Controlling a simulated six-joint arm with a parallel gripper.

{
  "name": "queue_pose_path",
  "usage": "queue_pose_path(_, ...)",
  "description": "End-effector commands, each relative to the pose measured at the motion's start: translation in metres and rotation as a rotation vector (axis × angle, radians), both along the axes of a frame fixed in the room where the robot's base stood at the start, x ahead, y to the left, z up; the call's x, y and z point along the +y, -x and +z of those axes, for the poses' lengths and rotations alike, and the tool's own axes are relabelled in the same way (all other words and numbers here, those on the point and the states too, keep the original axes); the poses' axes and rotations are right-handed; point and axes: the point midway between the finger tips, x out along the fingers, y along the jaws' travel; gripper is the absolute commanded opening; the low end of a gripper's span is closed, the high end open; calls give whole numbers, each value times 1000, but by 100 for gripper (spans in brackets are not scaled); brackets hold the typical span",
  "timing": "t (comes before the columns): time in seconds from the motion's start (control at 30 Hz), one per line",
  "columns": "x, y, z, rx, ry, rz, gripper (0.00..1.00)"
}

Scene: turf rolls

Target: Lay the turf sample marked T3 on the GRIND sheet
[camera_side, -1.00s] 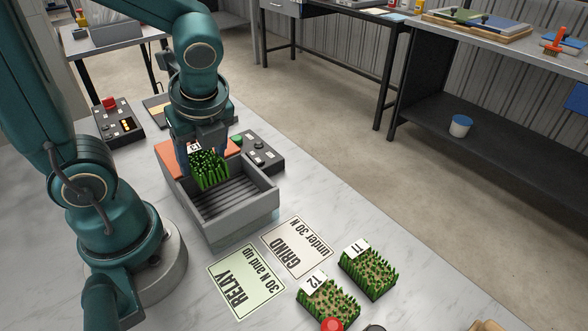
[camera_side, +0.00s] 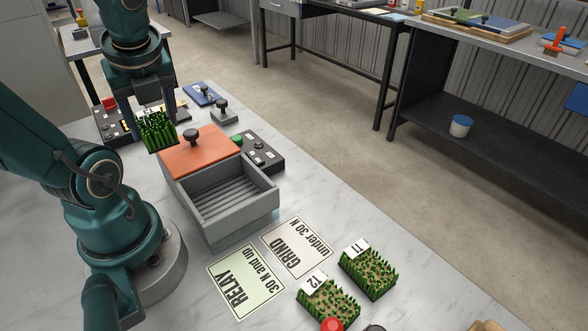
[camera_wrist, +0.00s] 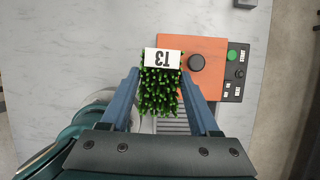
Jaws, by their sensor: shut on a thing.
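My gripper (camera_wrist: 160,98) is shut on the turf sample T3 (camera_wrist: 160,85), a green grassy block with a white label at its end. In the side view the sample (camera_side: 158,133) hangs in the air left of the grey tray-like box (camera_side: 223,205) with an orange top. The GRIND sheet (camera_side: 297,246), pale and marked "under 30 N", lies bare on the bench. The greenish RELAY sheet (camera_side: 246,281), marked "30 N and up", lies bare beside it.
Turf samples T1 (camera_side: 368,270) and T2 (camera_side: 328,299) stand right of and in front of the sheets. A control box (camera_side: 260,151) sits behind the grey box. A red knob (camera_side: 332,324) shows at the front edge.

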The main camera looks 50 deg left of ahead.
Motion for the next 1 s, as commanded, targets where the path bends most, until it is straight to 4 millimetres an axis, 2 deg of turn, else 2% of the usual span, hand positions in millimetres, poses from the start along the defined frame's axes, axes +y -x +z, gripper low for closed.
queue_pose_path(0.1,4,-18,3,1,1,-104,0)
queue_pose_path(0.27,-10,-57,2,1,1,-357,0)
queue_pose_path(0.47,-51,-102,-4,1,2,-702,0)
queue_pose_path(0.6,-93,-126,-11,2,1,-948,0)
queue_pose_path(0.8,-158,-137,-24,2,1,-1257,0)
queue_pose_path(1.0,-204,-127,-36,1,1,-1446,0)
